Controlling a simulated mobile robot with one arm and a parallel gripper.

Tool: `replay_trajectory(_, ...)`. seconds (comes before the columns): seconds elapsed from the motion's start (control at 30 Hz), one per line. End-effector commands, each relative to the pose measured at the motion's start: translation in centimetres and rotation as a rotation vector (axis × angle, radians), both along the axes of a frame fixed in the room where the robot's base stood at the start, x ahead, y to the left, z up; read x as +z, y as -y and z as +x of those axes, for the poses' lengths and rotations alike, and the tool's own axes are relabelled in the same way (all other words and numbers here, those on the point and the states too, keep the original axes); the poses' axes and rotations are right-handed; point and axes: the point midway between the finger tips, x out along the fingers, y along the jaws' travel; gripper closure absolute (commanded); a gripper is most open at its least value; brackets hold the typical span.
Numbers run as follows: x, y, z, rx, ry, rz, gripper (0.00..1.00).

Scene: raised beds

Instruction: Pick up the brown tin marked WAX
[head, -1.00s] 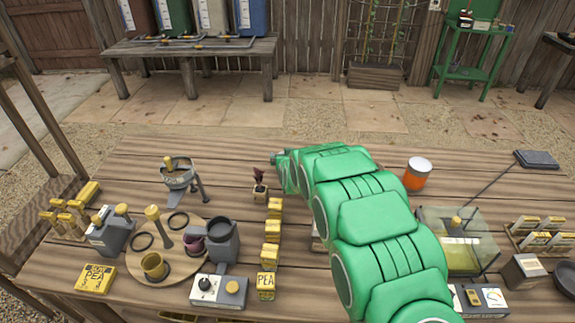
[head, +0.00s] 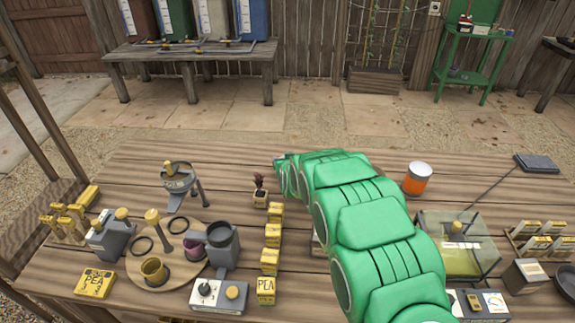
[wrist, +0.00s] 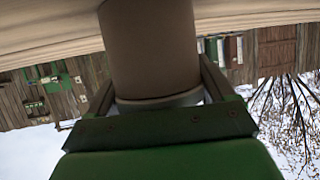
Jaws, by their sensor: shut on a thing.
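A brown cylindrical tin (wrist: 150,45) with a pale rim at one end fills the upper middle of the wrist view. My gripper (wrist: 156,86) is shut on it, with one finger on each side. No WAX marking shows on the part of the tin that I see. The wrist view appears upside down, with the wooden bench top across its upper edge and sky below. I cannot tell whether the tin touches the bench. In the head view my green arm reaches over the bench and hides the gripper and the tin.
Left of my arm are yellow seed boxes (head: 269,260), a small potted plant (head: 260,192) and a round board (head: 133,265) with pots. Right of it are an orange jar (head: 416,180) and a glass tank (head: 470,235). Bare planks show at the bench's far side.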

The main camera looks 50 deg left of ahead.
Motion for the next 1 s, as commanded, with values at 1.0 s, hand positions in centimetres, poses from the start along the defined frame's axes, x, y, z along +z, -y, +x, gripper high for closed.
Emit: replay_trajectory(1.0, 10.0, 5.6, -3.6, 0.0, 0.002, 0.002, 0.63)
